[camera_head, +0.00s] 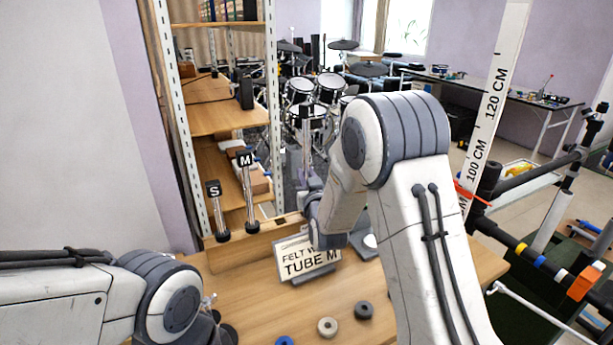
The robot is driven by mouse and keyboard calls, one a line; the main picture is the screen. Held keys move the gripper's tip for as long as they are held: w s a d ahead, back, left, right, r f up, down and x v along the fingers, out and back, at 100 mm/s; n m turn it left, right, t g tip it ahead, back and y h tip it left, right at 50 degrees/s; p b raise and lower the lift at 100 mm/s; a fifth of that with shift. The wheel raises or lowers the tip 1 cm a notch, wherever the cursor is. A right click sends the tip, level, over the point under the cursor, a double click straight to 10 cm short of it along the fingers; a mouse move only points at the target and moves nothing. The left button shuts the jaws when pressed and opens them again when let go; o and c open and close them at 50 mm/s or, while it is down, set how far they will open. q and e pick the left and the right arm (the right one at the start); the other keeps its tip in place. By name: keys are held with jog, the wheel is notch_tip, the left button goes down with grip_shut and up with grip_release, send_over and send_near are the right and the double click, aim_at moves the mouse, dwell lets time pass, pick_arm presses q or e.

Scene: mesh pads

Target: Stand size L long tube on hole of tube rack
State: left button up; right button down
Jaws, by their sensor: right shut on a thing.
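The wooden tube rack (262,243) stands at the back of the table. A tube labelled S (217,208) and a taller tube labelled M (249,190) stand upright on its left part. A long tube with a dark top (306,145), its label not visible, is upright to their right. My right gripper (311,192) is shut on this tube near the rack's right end. The tube's lower end is hidden by my gripper, so I cannot tell whether it touches the rack. My left arm enters at lower left; its gripper's jaws cannot be made out.
A beige ring (327,326), a dark ring (363,310) and a blue ring (284,341) lie on the table (255,295). A shelf (228,120) rises behind. A tall centimetre scale (490,110) stands at right.

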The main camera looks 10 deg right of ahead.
jog(key=shift+r, duration=0.1)
jog(key=c, duration=0.7)
grip_release()
jog(key=shift+s, duration=0.15)
jog(key=s, duration=0.3)
jog(key=s+b, duration=0.1)
jog(key=s, duration=0.6)
jog(key=shift+s+a+b, duration=0.1)
jog(key=shift+a+b, duration=0.2)
jog(key=shift+b, duration=0.1)
jog(key=shift+a, duration=0.1)
